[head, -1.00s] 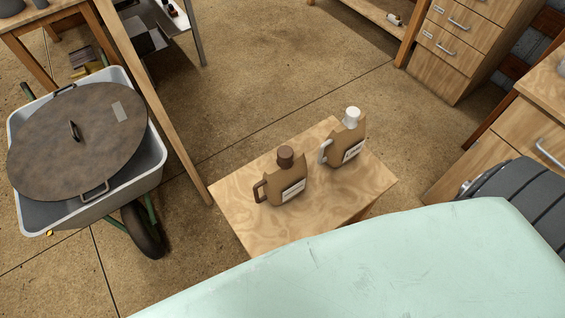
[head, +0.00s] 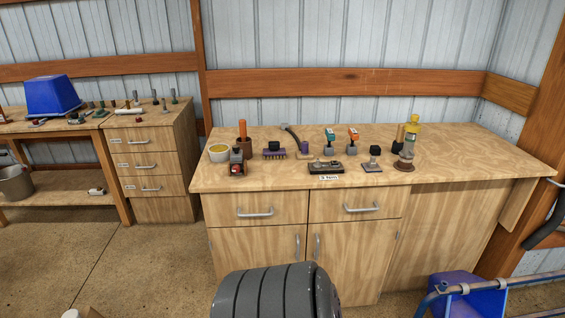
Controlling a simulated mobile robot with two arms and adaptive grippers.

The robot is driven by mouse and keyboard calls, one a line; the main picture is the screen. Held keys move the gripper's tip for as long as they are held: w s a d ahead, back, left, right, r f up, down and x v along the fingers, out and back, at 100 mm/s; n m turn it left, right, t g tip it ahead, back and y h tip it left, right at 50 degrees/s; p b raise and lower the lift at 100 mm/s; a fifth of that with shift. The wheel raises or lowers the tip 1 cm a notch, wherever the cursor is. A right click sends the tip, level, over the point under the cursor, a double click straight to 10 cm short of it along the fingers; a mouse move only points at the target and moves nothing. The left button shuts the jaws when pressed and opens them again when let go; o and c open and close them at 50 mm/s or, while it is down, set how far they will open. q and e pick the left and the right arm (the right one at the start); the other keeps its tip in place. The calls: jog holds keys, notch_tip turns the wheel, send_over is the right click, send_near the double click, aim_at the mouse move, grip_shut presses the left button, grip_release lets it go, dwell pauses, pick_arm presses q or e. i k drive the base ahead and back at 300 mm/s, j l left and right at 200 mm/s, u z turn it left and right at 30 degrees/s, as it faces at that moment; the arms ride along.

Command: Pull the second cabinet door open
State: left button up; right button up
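A wooden cabinet (head: 255,239) stands ahead under a long workbench. It has two drawers on top and two doors below, all looking shut. The left door (head: 250,253) has a vertical metal handle (head: 298,246) near its right edge. The right door (head: 355,265) has a vertical metal handle (head: 317,246) near its left edge, so the two handles stand close together. A dark grey ribbed round object hides the lower part of the doors. Neither of my grippers is in view.
The grey ribbed object (head: 275,292) stands before the doors. A blue bin (head: 470,292) and a blue metal frame (head: 448,290) are at lower right. Tools and pots cover the workbench top (head: 230,181). Another drawer cabinet (head: 155,209) stands left.

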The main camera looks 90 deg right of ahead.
aim_at(355, 255)
jog(key=k+l+z, duration=0.15)
jog(key=z, duration=3.1)
